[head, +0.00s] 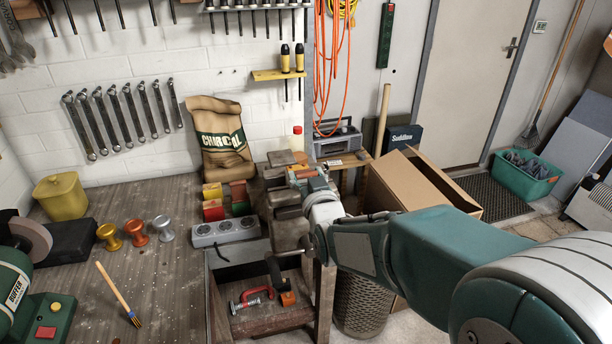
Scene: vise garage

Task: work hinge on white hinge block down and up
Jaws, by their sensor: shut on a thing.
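My arm reaches in from the right, and my gripper (303,174) is at the top of the bench vise (289,212), by the wooden bench's right edge. It is shut on a part there, which I take to be the hinge. The fingers and that part are small and partly covered by my wrist. The white hinge block cannot be made out clearly, and whether the hinge is up or down cannot be told.
Coloured blocks (213,202) and a grey power strip (225,230) lie left of the vise. A red clamp (251,297) is in the open drawer below. A cardboard box (415,185) stands right, behind my arm. The bench's left middle holds several small knobs and a brush (117,290).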

